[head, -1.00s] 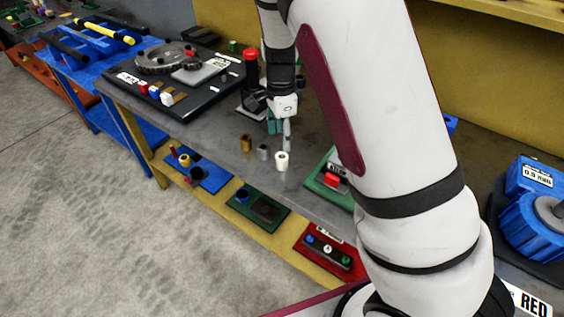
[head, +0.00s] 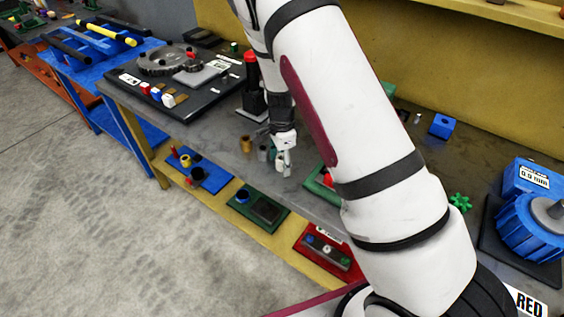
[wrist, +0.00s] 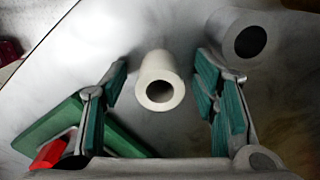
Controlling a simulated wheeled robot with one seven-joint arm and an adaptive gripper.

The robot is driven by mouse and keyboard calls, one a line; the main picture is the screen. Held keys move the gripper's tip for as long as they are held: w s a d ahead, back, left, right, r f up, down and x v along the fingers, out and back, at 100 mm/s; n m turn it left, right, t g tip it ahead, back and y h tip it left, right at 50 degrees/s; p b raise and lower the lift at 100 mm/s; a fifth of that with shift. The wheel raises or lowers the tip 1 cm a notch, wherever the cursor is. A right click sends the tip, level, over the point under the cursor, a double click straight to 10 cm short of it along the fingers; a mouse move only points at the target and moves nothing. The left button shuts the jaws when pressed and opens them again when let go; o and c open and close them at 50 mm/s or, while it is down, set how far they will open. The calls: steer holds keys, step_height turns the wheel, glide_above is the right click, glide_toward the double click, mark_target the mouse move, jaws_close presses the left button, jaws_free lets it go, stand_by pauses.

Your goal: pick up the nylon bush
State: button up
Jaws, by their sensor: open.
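The nylon bush (wrist: 153,76) is a white hollow cylinder standing on the grey bench. My gripper (head: 281,167) is open and empty, pointing down over the bush. In the head view my fingers largely cover the bush. How far the fingertips are above the bench is hard to tell.
A grey bush (wrist: 243,38) stands close by the right finger, with a brown bush (head: 246,144) beyond it. A green tray (wrist: 65,130) with a red part (wrist: 50,154) lies near the left finger. A dark stand with a red top (head: 250,72) is behind. The bench's front edge is close.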

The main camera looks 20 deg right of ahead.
jaws_close()
